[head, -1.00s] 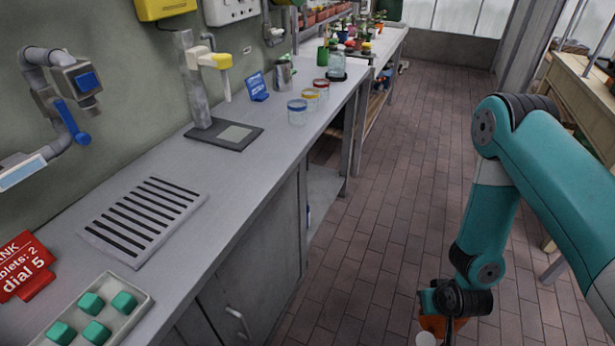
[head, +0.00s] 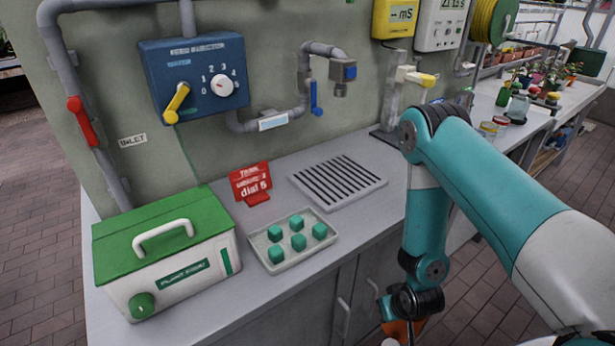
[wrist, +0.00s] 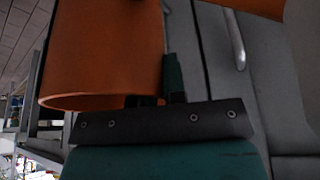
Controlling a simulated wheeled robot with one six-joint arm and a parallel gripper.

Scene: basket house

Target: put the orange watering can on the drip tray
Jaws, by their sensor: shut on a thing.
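The orange watering can (head: 402,330) shows only in part at the bottom edge of the head view, below my arm's wrist. In the wrist view the can (wrist: 105,50) fills the upper left, and a dark finger stands against its side. My gripper (wrist: 165,90) is shut on it; the exact hold is partly hidden. The drip tray (head: 375,187), a light grey plate with dark slots, lies flat and empty on the bench below the wall tap. The can is apart from it, in front of the bench and lower in the picture.
On the grey bench (head: 285,317) stand a green-lidded box (head: 165,255), a tray of green tablets (head: 275,262) and a red sign (head: 250,184). The tap (head: 342,80) with a blue lever overhangs the drip tray. Cabinet doors (head: 362,290) front the bench.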

